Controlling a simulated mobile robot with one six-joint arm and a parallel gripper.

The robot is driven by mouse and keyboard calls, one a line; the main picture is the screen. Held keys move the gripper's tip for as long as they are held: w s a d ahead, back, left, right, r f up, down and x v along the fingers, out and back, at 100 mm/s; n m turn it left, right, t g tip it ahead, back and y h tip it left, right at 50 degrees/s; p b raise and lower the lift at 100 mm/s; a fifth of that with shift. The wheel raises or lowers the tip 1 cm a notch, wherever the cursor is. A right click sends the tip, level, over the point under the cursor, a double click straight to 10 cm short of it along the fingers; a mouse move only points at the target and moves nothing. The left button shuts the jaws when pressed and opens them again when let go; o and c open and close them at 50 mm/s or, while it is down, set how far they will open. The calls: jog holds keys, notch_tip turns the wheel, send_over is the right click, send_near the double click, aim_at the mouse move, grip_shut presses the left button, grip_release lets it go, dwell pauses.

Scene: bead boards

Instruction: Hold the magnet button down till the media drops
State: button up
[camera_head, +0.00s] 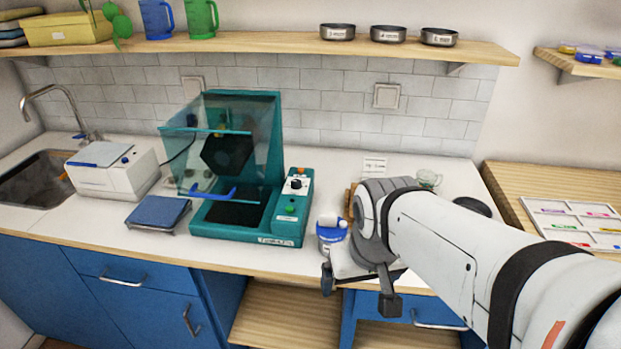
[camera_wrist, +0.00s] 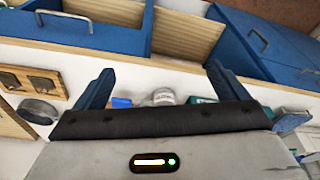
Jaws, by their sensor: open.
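The teal machine (camera_head: 272,228) stands on the counter left of my arm. A black hexagonal drum (camera_head: 228,153) sits inside it behind a clear cover (camera_head: 185,165) with a blue handle (camera_head: 212,192). Its right-hand panel carries a black knob (camera_head: 296,184) and a green button (camera_head: 290,209); I cannot read which control is the magnet button. No media can be made out. My gripper (camera_head: 358,290) is open and empty at the counter's front edge, right of the panel and apart from it. Its two fingers also show in the wrist view (camera_wrist: 158,85).
A blue-and-white jar (camera_head: 331,236) stands between the machine and my gripper. A blue flat-topped item (camera_head: 159,212) and a white box-shaped device (camera_head: 112,172) lie left of the machine. A shelf (camera_head: 270,42) runs above. Bare counter (camera_head: 345,180) shows behind the jar.

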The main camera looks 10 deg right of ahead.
dwell(0.4)
grip_shut()
dwell(0.9)
dwell(0.7)
